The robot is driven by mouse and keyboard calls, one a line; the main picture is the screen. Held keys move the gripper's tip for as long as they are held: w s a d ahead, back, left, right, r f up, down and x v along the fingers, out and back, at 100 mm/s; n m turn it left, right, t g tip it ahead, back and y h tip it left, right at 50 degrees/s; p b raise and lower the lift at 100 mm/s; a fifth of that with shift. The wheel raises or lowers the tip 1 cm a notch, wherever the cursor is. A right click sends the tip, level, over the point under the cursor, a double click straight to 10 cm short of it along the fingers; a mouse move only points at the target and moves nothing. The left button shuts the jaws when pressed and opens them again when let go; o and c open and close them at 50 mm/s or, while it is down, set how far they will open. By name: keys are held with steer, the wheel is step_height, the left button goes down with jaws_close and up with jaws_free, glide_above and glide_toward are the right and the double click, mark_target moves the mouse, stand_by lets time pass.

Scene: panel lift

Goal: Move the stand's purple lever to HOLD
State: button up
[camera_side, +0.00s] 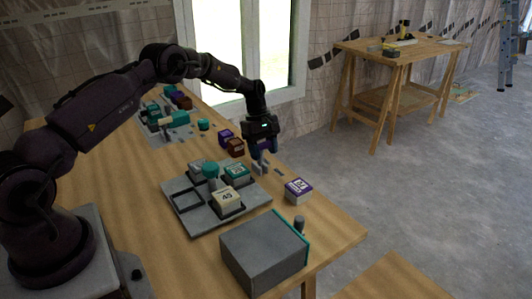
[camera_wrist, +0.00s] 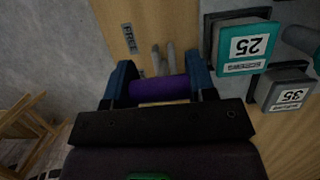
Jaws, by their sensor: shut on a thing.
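The purple lever (camera_wrist: 158,90) lies crosswise between the two blue fingers of my gripper (camera_wrist: 160,84) in the wrist view. The fingers are shut on it. Two grey posts (camera_wrist: 164,60) of the stand rise beyond the lever. A label reading FREE (camera_wrist: 128,38) is on the wooden surface to their left. I cannot see a HOLD label. In the side view my gripper (camera_side: 263,147) is low over the table, above the small grey stand (camera_side: 261,167). The lever is mostly hidden there by the fingers.
A grey tray (camera_side: 185,222) with labelled boxes and a teal knob stands close to the stand. A purple-topped box (camera_side: 298,190) and a large grey box (camera_side: 262,255) are nearer the front. Purple (camera_side: 225,136) and brown (camera_side: 236,148) boxes sit behind. The table edge is close on the right.

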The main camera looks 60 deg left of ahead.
steer(key=shift+a+r, duration=0.2)
steer(key=shift+a, duration=2.05)
steer(key=o, duration=1.3)
steer(key=shift+d+f, duration=0.1)
steer(key=shift+c, duration=0.2)
steer(key=shift+d, duration=0.1)
